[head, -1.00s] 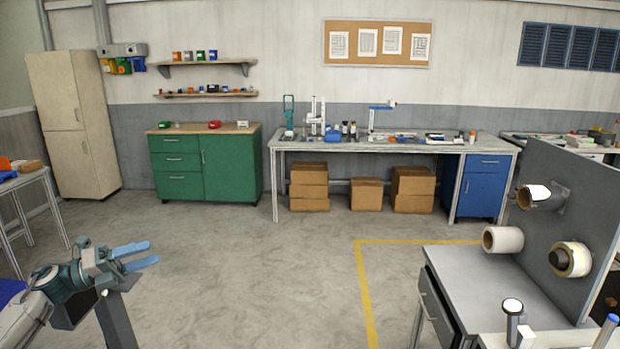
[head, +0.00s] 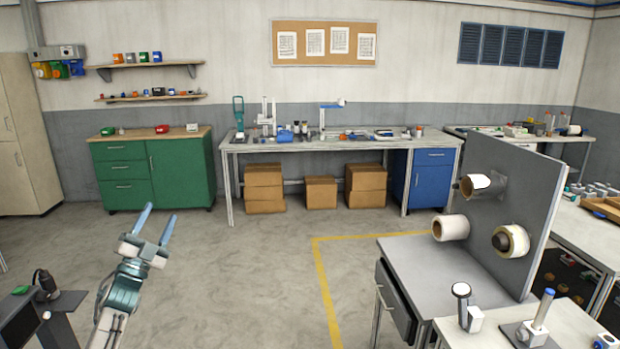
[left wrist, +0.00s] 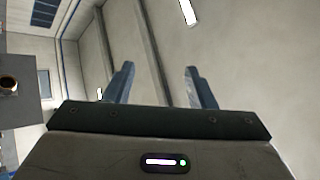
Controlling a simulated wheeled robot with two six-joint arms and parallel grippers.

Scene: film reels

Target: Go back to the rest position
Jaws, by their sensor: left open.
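My left gripper (head: 156,228) is raised at the lower left of the head view, its two blue fingers apart and pointing up. It is open and empty, over bare floor and well short of the green cabinet. In the left wrist view the two fingers (left wrist: 158,85) stand apart with only wall and ceiling beyond them. My right gripper is in neither view. Film reels (head: 451,228), (head: 511,241) and (head: 474,186) sit on the upright grey panel (head: 535,195) at the right, far from my left gripper.
The panel stands on a grey workstation (head: 425,255) with an open drawer. A white table (head: 565,325) with small stands is at the lower right. A long workbench (head: 340,146) and a green cabinet (head: 180,172) line the back wall. The middle floor is clear.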

